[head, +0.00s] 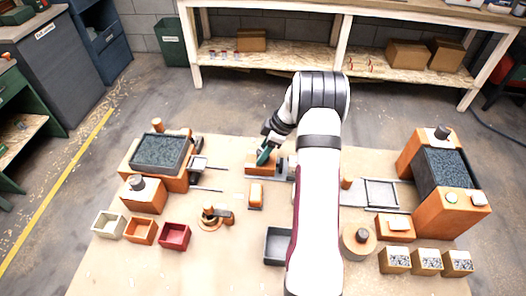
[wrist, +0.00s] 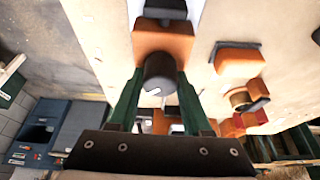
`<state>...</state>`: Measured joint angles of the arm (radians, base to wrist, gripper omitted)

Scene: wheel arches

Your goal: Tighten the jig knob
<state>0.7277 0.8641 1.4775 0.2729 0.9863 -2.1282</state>
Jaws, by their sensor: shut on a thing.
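The jig knob (wrist: 160,70) is a dark round knob with a small white mark, on an orange block (wrist: 168,38) in the wrist view. My gripper (wrist: 160,82) has its green fingers on either side of the knob, shut on it. In the head view my gripper (head: 265,154) points down at the orange block (head: 258,169) near the middle of the table; the knob is hidden there by the fingers. A grey part (head: 281,168) sits at the block's right side.
A small orange block (head: 255,195) stands just in front. Left are a grey-topped orange station (head: 130,160) and several small bins (head: 174,236). Right are a tall orange station (head: 418,150) and several filled bins (head: 426,262). A dark tray (head: 276,246) lies beside my arm.

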